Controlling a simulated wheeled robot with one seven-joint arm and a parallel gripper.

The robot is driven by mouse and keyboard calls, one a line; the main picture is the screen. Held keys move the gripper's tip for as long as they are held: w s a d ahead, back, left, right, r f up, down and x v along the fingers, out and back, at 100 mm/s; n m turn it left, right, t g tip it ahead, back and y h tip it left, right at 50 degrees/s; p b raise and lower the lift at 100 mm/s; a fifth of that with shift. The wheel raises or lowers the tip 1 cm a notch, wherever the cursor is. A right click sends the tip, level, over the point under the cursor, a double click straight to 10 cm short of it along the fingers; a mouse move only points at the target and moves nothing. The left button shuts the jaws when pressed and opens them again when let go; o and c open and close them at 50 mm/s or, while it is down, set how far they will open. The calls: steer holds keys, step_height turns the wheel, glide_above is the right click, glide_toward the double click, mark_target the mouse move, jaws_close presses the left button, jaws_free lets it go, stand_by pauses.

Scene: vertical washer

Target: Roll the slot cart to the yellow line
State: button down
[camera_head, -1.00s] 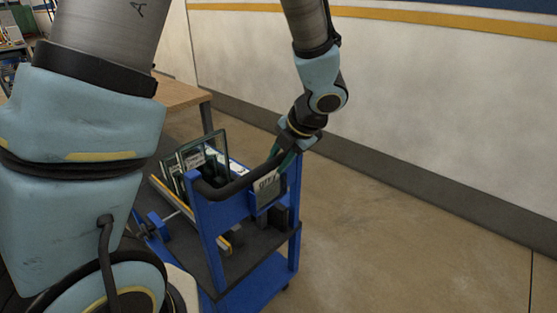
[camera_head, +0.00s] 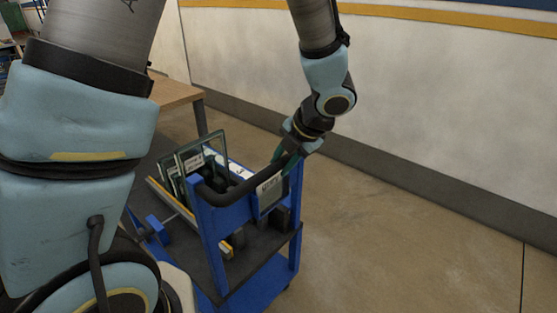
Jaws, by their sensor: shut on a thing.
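The slot cart (camera_head: 208,225) is a blue frame with dark shelves and a black push handle (camera_head: 235,191) along its near top edge. Several dark-framed panels (camera_head: 205,150) stand upright in its top. A label plate (camera_head: 269,192) hangs by the handle's right end. My gripper (camera_head: 287,158) is at the right end of the handle and shut on it; the arm partly hides the fingertips. No yellow line shows on the visible floor; a yellow stripe (camera_head: 440,23) runs along the wall.
A wooden-topped table (camera_head: 178,95) stands behind the cart on the left. A pale wall with a dark base strip (camera_head: 400,180) runs along the back and right. The brown floor (camera_head: 400,250) right of the cart is clear. My own arm covers the left side.

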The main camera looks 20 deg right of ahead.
steer(key=s+d+p, duration=0.1)
steer(key=s+d, duration=0.4)
steer(key=s, duration=0.4)
steer(key=shift+s+d+p, duration=0.3)
steer(key=shift+s, duration=0.05)
stand_by(1.1)
steer(key=shift+s+d, duration=0.1)
steer(key=shift+s, duration=0.05)
stand_by(0.7)
steer(key=s+d+p, duration=0.2)
steer(key=s+d, duration=0.4)
steer(key=s, duration=0.5)
steer(key=shift+s, duration=0.25)
stand_by(1.5)
steer(key=shift+d, duration=0.1)
stand_by(0.7)
